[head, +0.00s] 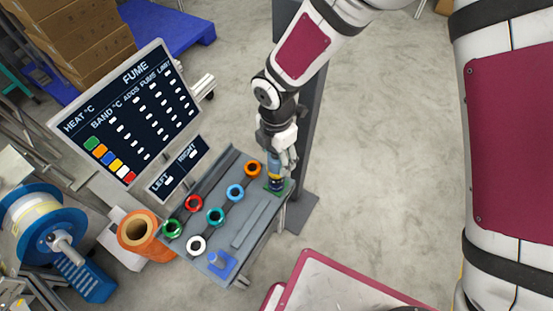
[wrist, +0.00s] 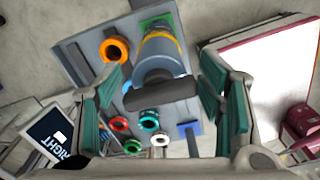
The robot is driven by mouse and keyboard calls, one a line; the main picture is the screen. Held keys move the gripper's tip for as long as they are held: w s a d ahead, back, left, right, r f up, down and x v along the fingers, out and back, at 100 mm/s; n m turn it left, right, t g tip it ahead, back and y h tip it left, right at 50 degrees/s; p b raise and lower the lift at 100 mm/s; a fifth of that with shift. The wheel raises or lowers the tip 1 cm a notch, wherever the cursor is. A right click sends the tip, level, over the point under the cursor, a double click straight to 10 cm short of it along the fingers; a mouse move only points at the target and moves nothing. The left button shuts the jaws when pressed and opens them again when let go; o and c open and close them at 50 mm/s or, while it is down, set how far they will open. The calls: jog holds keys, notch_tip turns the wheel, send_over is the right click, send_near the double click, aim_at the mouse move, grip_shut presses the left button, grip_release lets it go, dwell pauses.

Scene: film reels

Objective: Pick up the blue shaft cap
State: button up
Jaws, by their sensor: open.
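A blue ring-shaped cap (head: 236,192) lies on the grey tray table (head: 262,222), between an orange ring (head: 252,168) and a teal ring (head: 214,216). I take this as the blue shaft cap. In the wrist view it is mostly hidden behind the left finger and a dark bar. My gripper (head: 276,165) is open, at the tray's far right corner. Its fingers (wrist: 165,108) are spread on either side of a grey-blue cylinder (wrist: 159,52) with a yellow band and the dark bar (wrist: 160,96) on its end. The cylinder stands on a green pad (head: 279,187); contact with the fingers cannot be made out.
Red (head: 193,203), green (head: 172,228) and white (head: 196,245) rings lie on the tray too. A blue square base with a post (head: 221,264) is at its near end. A display board (head: 128,110) stands behind left. Open floor lies right.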

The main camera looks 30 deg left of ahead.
aim_at(277, 161)
notch_tip(277, 161, down, 3)
jog(key=c, duration=1.4)
jog(key=shift+r, duration=0.2)
